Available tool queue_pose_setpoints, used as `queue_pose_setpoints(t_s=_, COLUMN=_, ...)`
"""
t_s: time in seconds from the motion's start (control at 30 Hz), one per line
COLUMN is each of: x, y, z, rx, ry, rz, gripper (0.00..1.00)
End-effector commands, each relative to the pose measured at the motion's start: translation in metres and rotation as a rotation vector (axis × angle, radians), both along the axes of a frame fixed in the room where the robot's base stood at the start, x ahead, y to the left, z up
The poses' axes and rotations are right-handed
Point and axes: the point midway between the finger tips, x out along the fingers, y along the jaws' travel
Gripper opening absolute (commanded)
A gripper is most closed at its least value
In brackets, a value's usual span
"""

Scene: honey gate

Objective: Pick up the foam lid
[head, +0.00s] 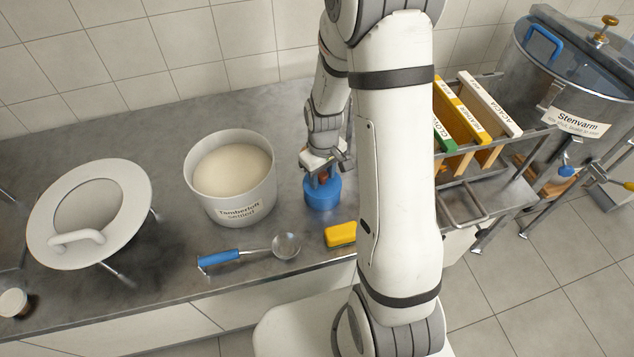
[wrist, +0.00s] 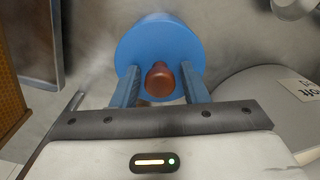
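A white round lid-like piece (head: 125,190) with a bar handle and a grey centre sits on thin metal legs at the far left in the head view. I take it for the foam lid, but cannot be sure. My gripper (head: 320,178) is far to its right, pointing down over a blue round block (head: 322,194) with a red-brown knob. In the wrist view my gripper (wrist: 161,85) has its two fingers apart on either side of the knob (wrist: 160,80), above the blue block (wrist: 158,40). Narrow gaps show between fingers and knob.
A white pail (head: 235,205) of pale contents stands left of my gripper. A blue-handled skimmer (head: 240,256) and a yellow sponge (head: 341,234) lie near the counter's front edge. A rack of labelled boards (head: 470,120) and a steel tank (head: 570,80) stand right.

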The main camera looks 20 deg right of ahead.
Motion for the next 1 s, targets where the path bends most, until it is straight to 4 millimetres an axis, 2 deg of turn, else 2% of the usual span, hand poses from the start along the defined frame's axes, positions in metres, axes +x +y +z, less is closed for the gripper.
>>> queue_pose_setpoints(t_s=0.07, x=0.0, y=0.0, z=0.0, rx=0.0, ry=0.0, rz=0.0, gripper=0.34)
queue_pose_setpoints(t_s=0.43, x=0.0, y=0.0, z=0.0, rx=0.0, ry=0.0, rz=-0.001, gripper=0.03)
queue_pose_setpoints(t_s=0.67, x=0.0, y=-0.001, z=0.001, rx=0.0, ry=0.0, rz=-0.001, gripper=0.03)
queue_pose_setpoints(t_s=0.77, x=0.001, y=-0.001, z=0.008, rx=0.0, ry=-0.002, rz=-0.002, gripper=0.03)
queue_pose_setpoints(t_s=1.0, x=0.001, y=-0.001, z=0.053, rx=0.0, ry=-0.007, rz=-0.002, gripper=0.03)
